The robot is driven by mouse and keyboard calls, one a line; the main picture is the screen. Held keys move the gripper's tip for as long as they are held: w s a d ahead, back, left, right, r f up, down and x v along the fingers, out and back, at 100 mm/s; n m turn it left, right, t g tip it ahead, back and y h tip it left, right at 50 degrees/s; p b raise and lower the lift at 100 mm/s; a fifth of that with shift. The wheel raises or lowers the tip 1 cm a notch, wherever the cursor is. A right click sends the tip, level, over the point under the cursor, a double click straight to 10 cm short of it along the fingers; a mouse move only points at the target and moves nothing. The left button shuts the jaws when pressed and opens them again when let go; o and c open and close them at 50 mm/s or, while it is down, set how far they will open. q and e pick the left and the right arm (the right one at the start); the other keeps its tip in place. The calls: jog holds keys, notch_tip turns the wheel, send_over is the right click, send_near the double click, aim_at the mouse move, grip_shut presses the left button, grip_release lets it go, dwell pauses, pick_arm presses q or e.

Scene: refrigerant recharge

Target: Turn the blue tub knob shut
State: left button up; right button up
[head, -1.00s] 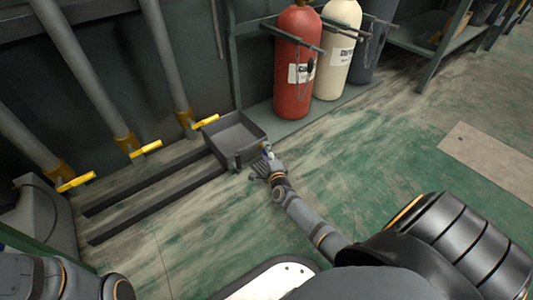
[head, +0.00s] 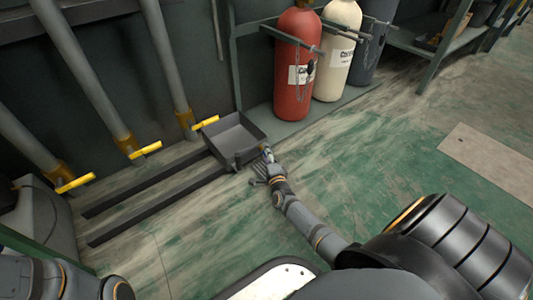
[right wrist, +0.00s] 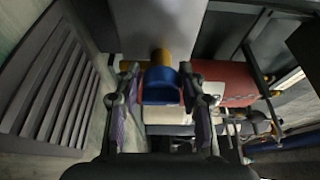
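The dark grey tub (head: 222,135) sits on the floor by the wall in the head view. In the right wrist view the blue knob (right wrist: 160,92) sits on a yellow stem (right wrist: 161,58), between the two fingers of my right gripper (right wrist: 160,76). The fingers are spread on either side of it, with a narrow gap at the left; contact at the right is unclear. In the head view my right gripper (head: 263,168) is at the tub's front right corner, and the knob shows only as a small blue spot there. My left gripper is out of view; only part of my left arm shows.
Red (head: 293,75) and cream (head: 338,55) cylinders and a dark one stand in a rack behind the tub. Pipes with yellow handles (head: 145,150) line the wall. Two dark rails (head: 160,205) lie left of the tub. The green floor to the right is open.

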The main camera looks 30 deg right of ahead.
jog(key=shift+o, duration=1.2)
jog(key=v, duration=0.7)
jog(key=shift+s, duration=0.25)
jog(key=shift+r, duration=0.1)
